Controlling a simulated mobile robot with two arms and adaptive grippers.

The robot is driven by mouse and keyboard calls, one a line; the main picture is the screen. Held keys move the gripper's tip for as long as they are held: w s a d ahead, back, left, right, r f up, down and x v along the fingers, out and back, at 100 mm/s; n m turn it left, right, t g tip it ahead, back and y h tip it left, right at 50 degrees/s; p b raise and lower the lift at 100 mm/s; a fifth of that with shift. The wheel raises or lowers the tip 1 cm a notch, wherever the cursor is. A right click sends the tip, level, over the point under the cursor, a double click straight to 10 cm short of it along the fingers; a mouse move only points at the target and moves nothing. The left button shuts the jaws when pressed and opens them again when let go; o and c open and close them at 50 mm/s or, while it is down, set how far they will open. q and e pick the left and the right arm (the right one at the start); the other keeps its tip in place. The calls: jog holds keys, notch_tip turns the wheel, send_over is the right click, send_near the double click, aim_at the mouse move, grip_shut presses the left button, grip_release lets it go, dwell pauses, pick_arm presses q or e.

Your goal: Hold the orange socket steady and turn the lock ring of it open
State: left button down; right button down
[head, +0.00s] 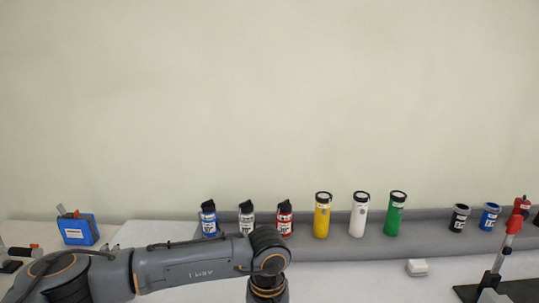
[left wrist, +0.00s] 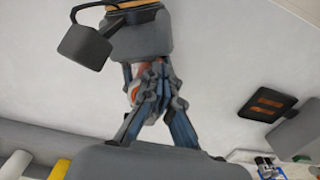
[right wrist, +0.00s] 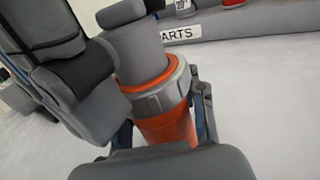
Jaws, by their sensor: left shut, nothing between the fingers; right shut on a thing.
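The orange socket (right wrist: 166,130) shows in the right wrist view, with its silver-grey lock ring (right wrist: 160,98) and an orange rim above it. A grey cylindrical part rises from its top; I cannot tell what it belongs to. My right gripper (right wrist: 165,118) is shut on the socket, its fingers on either side of the body. My left gripper (left wrist: 149,72) is shut and empty in the left wrist view. Bits of orange show behind its fingertips, so it is close to the socket; contact is unclear. The head view shows neither gripper, only my left arm.
A grey shelf (head: 340,245) along the wall holds blue, white and red bottles, then yellow, white and green (head: 395,214) cylinders and dark cups. A blue box (head: 77,229) stands left.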

pick_arm(q)
jog(key=shift+w+d, duration=0.2)
dwell(0.5)
notch_tip(320, 180, up, 6)
jog(key=s, duration=0.1)
dwell(0.7)
pick_arm(e)
jog(key=c, duration=0.7)
grip_release()
jog(key=shift+s, duration=0.1)
